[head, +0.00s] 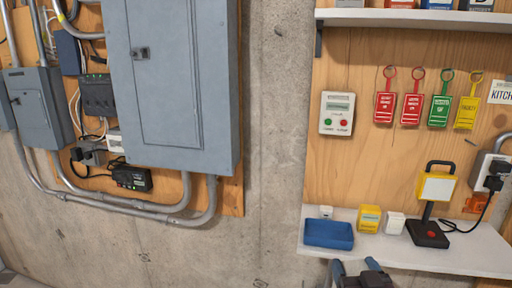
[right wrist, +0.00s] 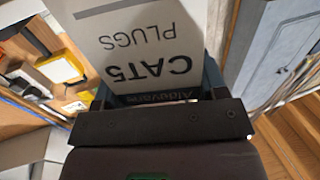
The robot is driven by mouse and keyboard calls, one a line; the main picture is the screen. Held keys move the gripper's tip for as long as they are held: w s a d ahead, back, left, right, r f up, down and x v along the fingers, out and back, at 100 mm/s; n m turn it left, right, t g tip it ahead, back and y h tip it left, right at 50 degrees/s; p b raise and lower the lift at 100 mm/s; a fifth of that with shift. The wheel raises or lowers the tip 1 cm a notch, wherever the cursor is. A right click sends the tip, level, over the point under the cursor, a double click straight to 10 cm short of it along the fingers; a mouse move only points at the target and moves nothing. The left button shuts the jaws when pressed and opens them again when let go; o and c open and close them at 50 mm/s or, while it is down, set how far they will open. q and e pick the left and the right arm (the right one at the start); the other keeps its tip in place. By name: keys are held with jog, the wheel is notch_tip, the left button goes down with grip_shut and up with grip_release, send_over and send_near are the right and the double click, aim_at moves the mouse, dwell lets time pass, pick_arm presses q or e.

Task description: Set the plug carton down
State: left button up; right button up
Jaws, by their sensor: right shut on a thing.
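The plug carton (right wrist: 140,45) is white with dark lettering reading "CAT5 PLUGS", upside down in the right wrist view. My right gripper (right wrist: 155,98) is shut on it, with a finger at each side. In the head view, the tips of my right gripper (head: 357,268) show at the bottom edge, in front of the white ledge's front edge. I cannot clearly make out the carton there. My left gripper is in neither view.
The white ledge (head: 450,257) holds a blue tray (head: 328,235), a yellow box (head: 369,219), small white items and a yellow work lamp (head: 437,187). Bare ledge shows in front of them. Tags and a tester (head: 337,113) hang above. A grey panel (head: 175,85) is at left.

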jog(key=f, duration=0.1)
jog(key=s+f, duration=0.2)
jog(key=f, duration=0.1)
jog(key=shift+s, duration=0.25)
dwell(0.4)
